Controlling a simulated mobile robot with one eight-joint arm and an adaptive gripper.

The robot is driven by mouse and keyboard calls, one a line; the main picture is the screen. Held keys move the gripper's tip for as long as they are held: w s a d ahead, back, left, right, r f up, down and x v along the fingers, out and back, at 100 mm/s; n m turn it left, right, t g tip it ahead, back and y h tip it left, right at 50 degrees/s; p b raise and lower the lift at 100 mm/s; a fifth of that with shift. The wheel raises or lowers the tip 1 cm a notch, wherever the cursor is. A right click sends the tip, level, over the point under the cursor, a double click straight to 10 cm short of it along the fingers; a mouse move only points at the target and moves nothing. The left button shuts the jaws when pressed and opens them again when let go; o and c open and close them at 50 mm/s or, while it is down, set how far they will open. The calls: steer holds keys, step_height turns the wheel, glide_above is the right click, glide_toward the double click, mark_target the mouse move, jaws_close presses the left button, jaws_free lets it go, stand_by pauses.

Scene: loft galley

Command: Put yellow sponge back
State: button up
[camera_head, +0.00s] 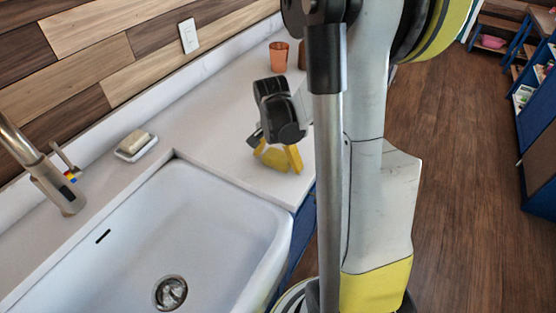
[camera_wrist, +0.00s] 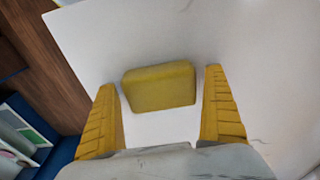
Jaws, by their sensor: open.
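A yellow block-shaped sponge (camera_wrist: 160,88) shows on the white countertop (camera_wrist: 115,30) in the wrist view. My gripper (camera_wrist: 160,79) is open, with one ridged yellow finger to the left of the sponge and one to the right. Gaps show on both sides, so the fingers appear clear of it. In the head view my gripper (camera_head: 278,159) is low over the counter to the right of the sink. Yellow shows between its fingers there, but I cannot clearly separate sponge from finger.
A white sink (camera_head: 215,215) with a faucet (camera_head: 50,180) is at the left. A dish (camera_head: 124,155) holding a pale bar (camera_head: 134,141) stands behind it. An orange cup (camera_head: 278,57) stands farther along the counter. The counter's front edge is close to my gripper.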

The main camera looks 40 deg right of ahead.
mark_target(276, 159)
steer(key=r+p, duration=0.1)
steer(key=r, duration=0.3)
steer(key=a+r+p, duration=0.1)
steer(key=r, duration=0.3)
steer(key=r+p, duration=0.2)
steer(key=r, duration=0.2)
steer(key=shift+s+a, duration=0.15)
steer(key=shift+s, duration=0.1)
steer(key=s+a+r+n+t, duration=0.3)
steer(key=a+n, duration=0.4)
steer(key=a, duration=0.3)
steer(key=s+a+r+n+t+y, duration=0.1)
steer(key=s+a+r+n+t, duration=0.2)
steer(key=a+n, duration=0.4)
step_height(276, 159, up, 2)
steer(key=s+a, duration=0.1)
steer(key=a, duration=0.2)
steer(key=shift+s+r+t, duration=0.15)
steer(key=shift+s+t, duration=0.1)
steer(key=shift+t, duration=0.15)
step_height(276, 159, down, 3)
steer(key=b, duration=0.2)
steer(key=shift+b, duration=0.4)
